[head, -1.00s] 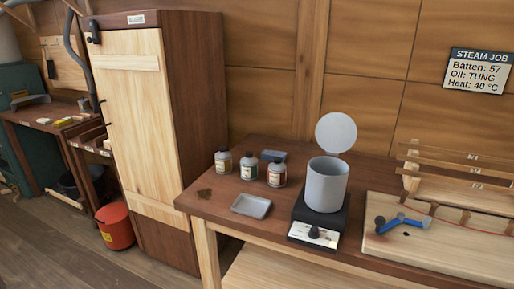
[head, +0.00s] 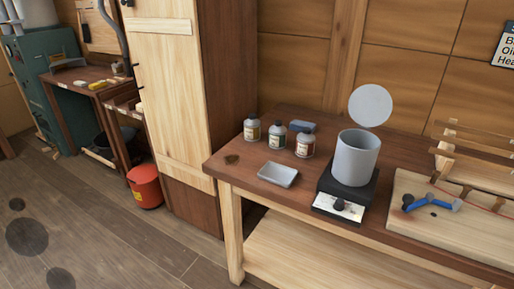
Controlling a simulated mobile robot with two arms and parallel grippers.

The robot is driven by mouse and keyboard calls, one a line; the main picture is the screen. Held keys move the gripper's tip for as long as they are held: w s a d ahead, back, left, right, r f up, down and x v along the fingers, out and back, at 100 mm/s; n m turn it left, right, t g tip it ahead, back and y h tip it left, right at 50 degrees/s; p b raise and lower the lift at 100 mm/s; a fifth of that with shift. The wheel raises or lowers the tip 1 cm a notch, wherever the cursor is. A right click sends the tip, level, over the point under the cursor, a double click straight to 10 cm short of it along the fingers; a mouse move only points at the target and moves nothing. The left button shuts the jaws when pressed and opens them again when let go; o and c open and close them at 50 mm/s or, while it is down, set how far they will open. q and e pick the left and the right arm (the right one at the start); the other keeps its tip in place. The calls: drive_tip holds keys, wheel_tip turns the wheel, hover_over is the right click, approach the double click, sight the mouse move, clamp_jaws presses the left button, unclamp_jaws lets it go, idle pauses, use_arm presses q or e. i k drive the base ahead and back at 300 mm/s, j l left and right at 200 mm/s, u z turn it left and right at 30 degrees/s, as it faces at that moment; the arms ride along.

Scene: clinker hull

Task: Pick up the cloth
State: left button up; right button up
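No thing in the head view is plainly a cloth. A small blue-grey folded-looking block (head: 302,126) lies behind the bottles on the bench and may be the cloth, partly hidden by them. Neither of my grippers is in view.
The wooden bench (head: 240,176) carries three bottles (head: 278,137), a grey tray (head: 278,174), a grey pot (head: 357,158) on a heater, and a board with a blue clamp (head: 434,203). A tall cabinet (head: 170,90) and red bucket (head: 145,186) stand left. Floor is open front left.

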sight(296, 124)
drive_tip(key=i+j+z, duration=0.1)
drive_tip(key=j, duration=0.25)
drive_tip(key=i+j+z, duration=0.1)
drive_tip(key=i+j, duration=0.2)
drive_tip(key=i+j+z, duration=0.1)
drive_tip(key=j, duration=0.35)
drive_tip(key=i+j, duration=0.2)
drive_tip(key=j, duration=0.2)
drive_tip(key=i+j+z, duration=0.15)
drive_tip(key=j, duration=0.25)
drive_tip(key=i+j+z, duration=0.1)
drive_tip(key=j, duration=0.3)
drive_tip(key=i+j+z, duration=0.1)
drive_tip(key=j, duration=0.3)
drive_tip(key=i+j+z, duration=0.1)
drive_tip(key=j, duration=0.35)
drive_tip(key=i, duration=0.1)
